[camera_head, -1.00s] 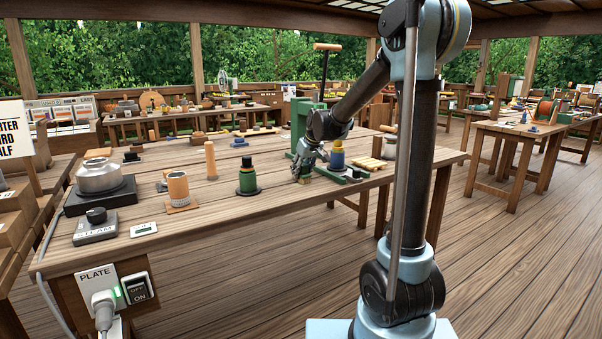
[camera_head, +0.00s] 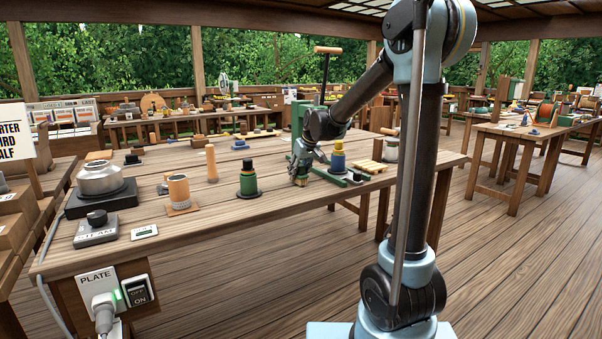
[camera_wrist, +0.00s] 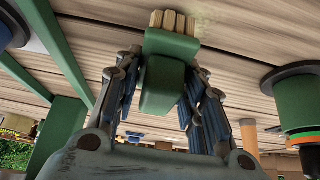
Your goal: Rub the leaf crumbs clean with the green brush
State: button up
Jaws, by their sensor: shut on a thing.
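My gripper (camera_head: 300,168) is low over the table, towards its far right part. In the wrist view my gripper (camera_wrist: 160,95) is shut on the green brush (camera_wrist: 165,75), with a finger on each side of its green body. The brush's pale bristles (camera_wrist: 172,22) point at the wooden table top and look at or very close to it. In the head view the brush (camera_head: 300,181) is small and mostly covered by my gripper.
A blue-and-yellow piece (camera_head: 338,160) stands just right of my gripper, by a green frame (camera_head: 299,115). A green-and-black piece (camera_head: 248,180) stands to its left. A pan (camera_head: 100,178) sits on a black plate (camera_head: 100,200) at the left. Bare table lies in front of my gripper.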

jog(key=shift+s+a, duration=0.75)
jog(key=shift+a, duration=0.35)
jog(key=shift+f, duration=0.6)
jog(key=shift+s+a, duration=0.15)
dwell(0.3)
jog(key=shift+s+a+r, duration=0.1)
jog(key=shift+a, duration=0.15)
jog(key=shift+d, duration=0.1)
jog(key=shift+w+d, duration=0.45)
jog(key=shift+d, duration=0.25)
jog(key=shift+a, duration=0.1)
dwell(0.4)
jog(key=shift+s+a, duration=0.45)
jog(key=shift+a, duration=0.2)
